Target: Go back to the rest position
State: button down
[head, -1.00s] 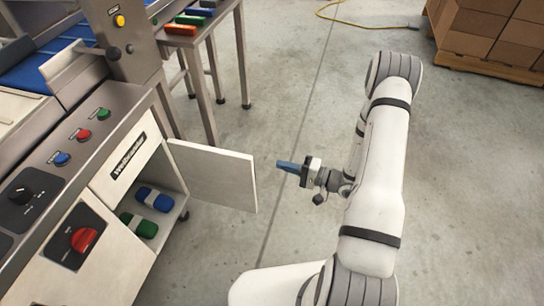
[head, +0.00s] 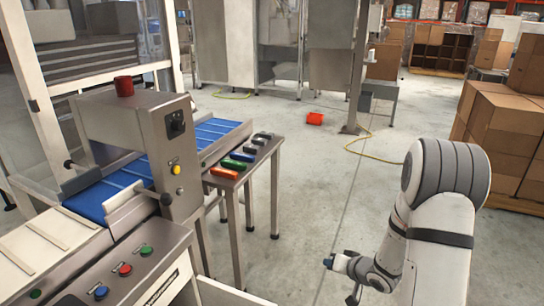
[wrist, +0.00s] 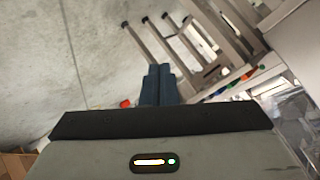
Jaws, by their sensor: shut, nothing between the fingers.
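My gripper (head: 328,263) hangs at the lower middle of the head view, over bare floor to the right of the weigher. In the wrist view its two blue fingers (wrist: 158,84) are together, with nothing between them. My white arm comes down along the right side of the head view. The open cabinet door (head: 228,294) of the weigher shows only by its top edge at the bottom of the head view, left of my gripper and apart from it. The inside of the cabinet is out of view.
The weigher's blue belt (head: 112,197) and buttons are at left, with a red cup (head: 124,86) on its housing. A steel table (head: 236,180) holds several coloured items. Stacked cartons (head: 500,135) stand at right.

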jog(key=s+d+r+g+h+p, duration=0.1)
jog(key=s+r+h+p, duration=0.15)
jog(key=r, duration=0.65)
jog(key=s+d+r+h+p, duration=0.2)
jog(key=s+r+p, duration=0.15)
jog(key=r, duration=0.55)
jog(key=s+d+r+g+h+p, duration=0.1)
jog(key=s+r+h+p, duration=0.2)
jog(key=r, duration=0.5)
jog(key=s+a+r+g+y+p, duration=0.1)
jog(key=s+a+r+g+p, duration=0.1)
jog(key=s+r, duration=0.5)
jog(key=s+a+r+n+g+p, duration=0.1)
jog(key=s+a+r+p, duration=0.4)
jog(key=s, duration=0.5)
notch_tip(320, 180, up, 3)
jog(key=shift+s+f+n+g+y+p, duration=0.15)
jog(key=shift+s+n+g+y+p, duration=0.15)
jog(key=shift+g+p, duration=0.6)
jog(key=shift+d, duration=0.1)
